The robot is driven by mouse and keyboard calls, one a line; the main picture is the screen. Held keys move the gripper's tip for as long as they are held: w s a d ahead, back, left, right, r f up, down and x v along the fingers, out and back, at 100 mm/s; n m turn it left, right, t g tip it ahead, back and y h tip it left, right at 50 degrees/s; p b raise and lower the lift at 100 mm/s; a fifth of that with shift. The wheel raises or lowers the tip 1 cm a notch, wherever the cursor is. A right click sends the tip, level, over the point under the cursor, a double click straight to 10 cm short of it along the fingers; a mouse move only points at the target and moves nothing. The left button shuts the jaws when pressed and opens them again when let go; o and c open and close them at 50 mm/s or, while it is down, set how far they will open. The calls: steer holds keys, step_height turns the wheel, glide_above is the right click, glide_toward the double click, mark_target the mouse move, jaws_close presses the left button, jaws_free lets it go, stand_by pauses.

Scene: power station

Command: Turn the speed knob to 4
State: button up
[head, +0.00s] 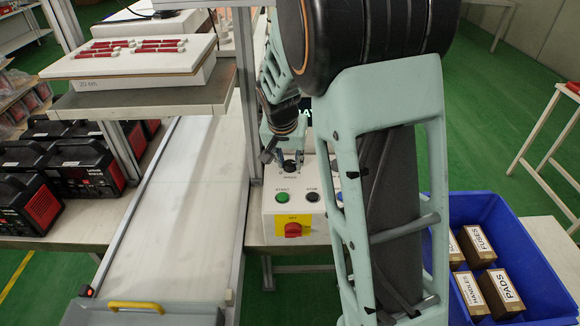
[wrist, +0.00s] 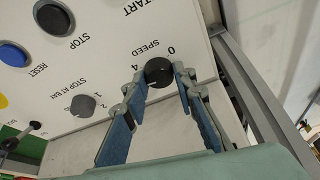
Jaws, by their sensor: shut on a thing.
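The speed knob (wrist: 159,73) is a round black dial on a white control panel (wrist: 105,65), with SPEED printed beside it. A 0 and a 4 are printed near its edge in the wrist view. My gripper (wrist: 160,77) has one fingertip on each side of the knob and is shut on it. A small light mark shows on the knob, but its exact setting is hard to read. In the head view, my gripper (head: 291,164) is at the top of the panel, and the knob is small and dark between the fingers.
A green START button (head: 291,188), a black STOP button (head: 312,197) and a blue RESET button (wrist: 14,54) sit near the knob. A grey selector knob (wrist: 83,106) is beside it. A red switch (head: 293,229) is on the panel front. A metal post (head: 247,90) stands close left.

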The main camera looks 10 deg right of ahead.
steer(key=m+g+h+b, duration=0.1)
steer(key=m, duration=0.3)
steer(key=shift+a+m, duration=0.1)
steer(key=shift+m, duration=0.3)
steer(key=shift+h, duration=0.3)
steer(key=o, duration=1.1)
steer(key=shift+o, duration=0.2)
steer(key=v, duration=1.2)
steer(key=shift+w, duration=0.2)
